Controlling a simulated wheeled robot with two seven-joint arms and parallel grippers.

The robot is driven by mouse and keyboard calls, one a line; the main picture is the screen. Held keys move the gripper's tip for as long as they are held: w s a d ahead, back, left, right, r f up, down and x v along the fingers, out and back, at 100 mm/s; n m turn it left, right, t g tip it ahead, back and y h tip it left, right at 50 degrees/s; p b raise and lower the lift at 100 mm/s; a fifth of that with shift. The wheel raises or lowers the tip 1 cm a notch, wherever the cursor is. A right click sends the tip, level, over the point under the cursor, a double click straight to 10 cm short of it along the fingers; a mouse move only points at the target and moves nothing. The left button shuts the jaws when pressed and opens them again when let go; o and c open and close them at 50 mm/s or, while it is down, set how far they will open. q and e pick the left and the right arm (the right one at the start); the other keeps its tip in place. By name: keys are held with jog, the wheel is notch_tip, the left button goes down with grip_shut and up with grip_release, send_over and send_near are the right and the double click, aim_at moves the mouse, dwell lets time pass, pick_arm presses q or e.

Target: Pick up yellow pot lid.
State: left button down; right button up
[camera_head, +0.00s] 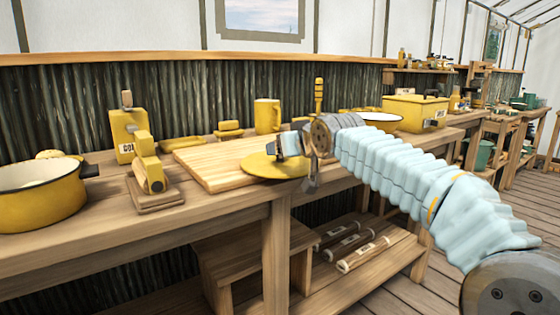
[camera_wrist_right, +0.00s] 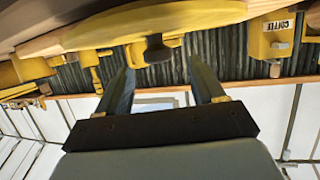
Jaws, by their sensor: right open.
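The yellow pot lid (camera_head: 262,168) lies flat by the front edge of the workbench, overlapping the front right corner of the wooden cutting board. My right gripper (camera_head: 281,146) is over the lid and hides part of its top. In the right wrist view, the lid (camera_wrist_right: 190,17) fills the top with its dark knob (camera_wrist_right: 157,48) facing my open fingers (camera_wrist_right: 161,66). The knob is roughly in line with the gap between the fingertips. I cannot tell whether a finger touches it. My left gripper is not in view.
A cutting board (camera_head: 210,168) lies behind the lid. A yellow pot (camera_head: 42,205) stands at the left, near a coffee tin (camera_head: 124,140) and a yellow device on a wooden base (camera_head: 152,180). A yellow mug (camera_head: 267,116) and yellow box (camera_head: 414,112) stand farther back. The bench front edge is close.

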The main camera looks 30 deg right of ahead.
jog(key=p+x, duration=0.1)
jog(key=x, duration=0.4)
jog(key=shift+d, duration=0.1)
jog(key=c, duration=1.2)
jog(key=shift+o, duration=0.2)
jog(key=shift+r, duration=0.1)
